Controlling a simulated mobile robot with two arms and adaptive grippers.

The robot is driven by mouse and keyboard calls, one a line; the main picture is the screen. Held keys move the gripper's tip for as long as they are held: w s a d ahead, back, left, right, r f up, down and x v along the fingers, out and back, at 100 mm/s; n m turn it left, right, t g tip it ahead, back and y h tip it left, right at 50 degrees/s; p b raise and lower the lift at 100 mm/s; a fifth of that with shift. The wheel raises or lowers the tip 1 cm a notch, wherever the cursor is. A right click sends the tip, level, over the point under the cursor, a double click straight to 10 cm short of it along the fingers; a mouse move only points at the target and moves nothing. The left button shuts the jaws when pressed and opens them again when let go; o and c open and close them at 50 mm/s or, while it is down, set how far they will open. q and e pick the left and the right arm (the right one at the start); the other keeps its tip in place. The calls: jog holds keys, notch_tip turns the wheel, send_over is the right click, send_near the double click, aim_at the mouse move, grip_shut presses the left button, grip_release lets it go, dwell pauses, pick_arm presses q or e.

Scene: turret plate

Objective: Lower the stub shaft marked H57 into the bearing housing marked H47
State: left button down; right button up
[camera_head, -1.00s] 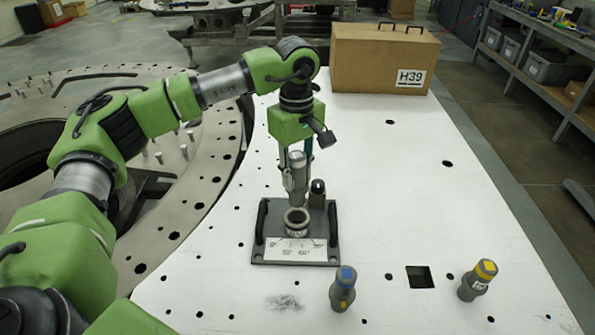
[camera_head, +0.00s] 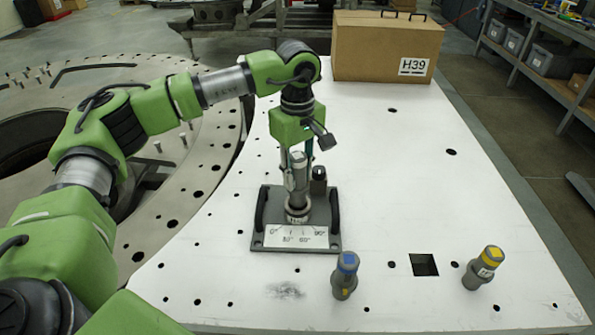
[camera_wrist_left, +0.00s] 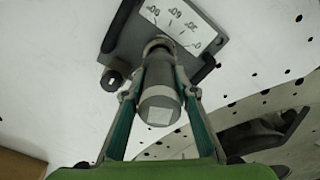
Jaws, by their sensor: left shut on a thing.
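My left gripper (camera_head: 298,172) is shut on a grey stub shaft (camera_head: 298,178), held upright. The shaft's lower end is at the mouth of the bearing housing (camera_head: 298,215), a ring on a dark base plate with two handles and a white angle scale. The left wrist view shows the shaft (camera_wrist_left: 159,97) between the two fingers (camera_wrist_left: 158,92), its far end meeting the housing ring (camera_wrist_left: 158,46). How deep the shaft sits in the ring is hard to tell. I cannot read H57 on the shaft, and the housing's mark is too small to read. My right gripper is not in view.
A blue-topped shaft (camera_head: 345,277) and a yellow-topped shaft (camera_head: 482,268) stand at the table's front, near a square hole (camera_head: 424,265). A cardboard box marked H39 (camera_head: 375,50) stands at the back.

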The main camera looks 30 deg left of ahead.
aim_at(297, 155)
pick_arm(q)
jog(key=shift+f+b, duration=0.6)
jog(key=shift+f, duration=0.2)
jog(key=shift+f+b, duration=1.3)
jog(key=shift+f, duration=0.4)
jog(key=c, duration=1.7)
grip_release()
jog(key=shift+o, duration=0.7)
jog(key=shift+f, duration=0.1)
notch_tip(297, 155, up, 12)
jog(key=shift+r, duration=0.1)
